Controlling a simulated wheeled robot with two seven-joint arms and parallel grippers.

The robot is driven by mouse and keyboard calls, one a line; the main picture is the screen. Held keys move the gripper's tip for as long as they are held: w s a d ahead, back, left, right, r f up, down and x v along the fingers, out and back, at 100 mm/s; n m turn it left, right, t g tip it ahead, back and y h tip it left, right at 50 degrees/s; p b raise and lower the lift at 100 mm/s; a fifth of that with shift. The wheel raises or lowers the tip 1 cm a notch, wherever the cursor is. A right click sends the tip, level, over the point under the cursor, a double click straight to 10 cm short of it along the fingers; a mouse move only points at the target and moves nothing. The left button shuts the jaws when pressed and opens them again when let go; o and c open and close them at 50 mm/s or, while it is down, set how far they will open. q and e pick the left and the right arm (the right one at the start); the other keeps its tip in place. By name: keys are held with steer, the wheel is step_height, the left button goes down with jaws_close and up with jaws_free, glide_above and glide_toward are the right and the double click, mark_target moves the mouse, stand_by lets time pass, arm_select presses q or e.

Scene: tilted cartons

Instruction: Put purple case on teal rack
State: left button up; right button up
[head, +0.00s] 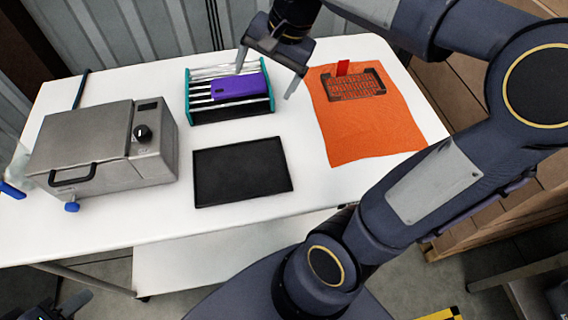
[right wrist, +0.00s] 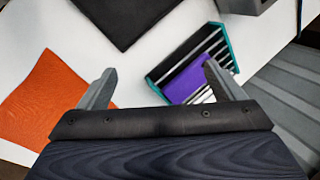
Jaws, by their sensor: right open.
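The purple case (head: 238,87) lies on top of the teal rack (head: 188,98), across its light slats. It also shows in the right wrist view (right wrist: 188,82), partly hidden by a finger. The rack has teal end frames and stands upright at the back of the white table. My right gripper (head: 266,76) is open and empty, above and to the right of the case, apart from it. Its two spread fingers (right wrist: 158,72) show in the right wrist view. My left gripper (head: 72,304) is only partly visible at the bottom left corner, its jaws unclear.
A grey metal box with a handle and knob (head: 85,140) stands on the left. A black tray (head: 242,172) lies in front of the rack. An orange cloth (head: 365,130) with a dark grate (head: 355,86) and red tab lies right. A corrugated wall (head: 150,30) rises behind.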

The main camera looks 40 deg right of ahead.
steer(key=s+a+f+n+t, duration=0.1)
steer(key=s+a+f+n, duration=0.1)
steer(key=s, duration=0.3)
steer(key=s+a+f+n, duration=0.2)
steer(key=s+f+n, duration=0.1)
steer(key=s+n, duration=0.1)
steer(key=s+a+f+n+t+y, duration=0.1)
steer(key=s+a+f+n, duration=0.2)
steer(key=s, duration=0.3)
steer(key=shift+f+n+t, duration=0.15)
steer(key=shift+n+t, duration=0.15)
steer(key=shift+a, duration=0.1)
